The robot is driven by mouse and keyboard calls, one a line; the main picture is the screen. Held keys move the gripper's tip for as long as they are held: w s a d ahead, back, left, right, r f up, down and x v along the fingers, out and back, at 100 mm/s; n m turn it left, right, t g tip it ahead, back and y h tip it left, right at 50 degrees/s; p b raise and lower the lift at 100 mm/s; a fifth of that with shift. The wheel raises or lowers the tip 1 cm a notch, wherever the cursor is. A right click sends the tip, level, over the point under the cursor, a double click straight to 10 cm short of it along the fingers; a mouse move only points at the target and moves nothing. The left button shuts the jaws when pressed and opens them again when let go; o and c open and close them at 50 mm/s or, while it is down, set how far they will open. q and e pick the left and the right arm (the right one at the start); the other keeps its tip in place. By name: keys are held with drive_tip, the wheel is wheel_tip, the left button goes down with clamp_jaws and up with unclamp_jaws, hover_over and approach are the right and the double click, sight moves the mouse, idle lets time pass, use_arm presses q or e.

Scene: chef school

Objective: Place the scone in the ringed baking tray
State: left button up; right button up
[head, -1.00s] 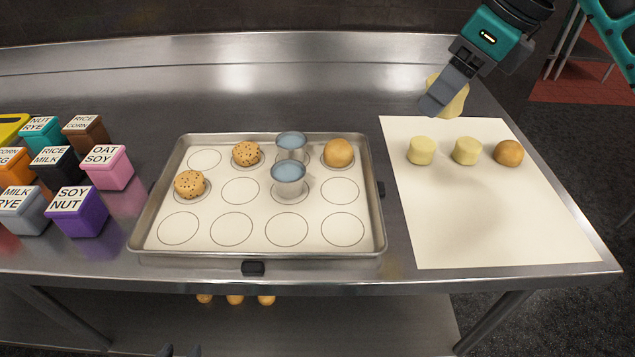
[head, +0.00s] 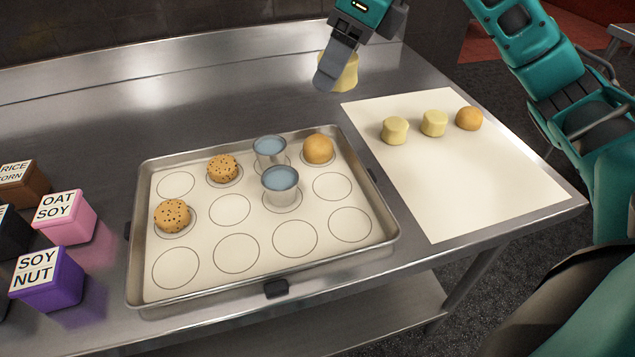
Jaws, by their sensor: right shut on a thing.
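My right gripper (head: 331,78) is shut on a pale yellow scone (head: 347,74), held in the air behind the tray's back right corner and the paper's left corner. Its fingers hide part of the scone. The baking tray (head: 268,276) lies on the steel table, lined with a sheet of printed rings. Two speckled cookies (head: 172,215), two metal cups with blue tops (head: 280,180) and a golden bun (head: 318,149) stand on rings in it. The front row of rings is empty, as are some rings behind it. My left gripper is out of view.
A cream paper sheet (head: 450,190) on the right holds two more pale scones (head: 395,130) and a golden bun (head: 469,118). Labelled boxes stand at the left, among them a purple one (head: 48,282) and a pink one (head: 66,217). The steel behind the tray is clear.

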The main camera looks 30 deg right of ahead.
sight(324, 184)
drive_tip(key=shift+f, duration=0.45)
wheel_tip(324, 184, down, 19)
drive_tip(key=shift+f+b, duration=0.1)
drive_tip(key=shift+b, duration=1.1)
drive_tip(key=shift+f, duration=0.1)
drive_tip(key=o, duration=1.1)
drive_tip(key=shift+c, duration=0.2)
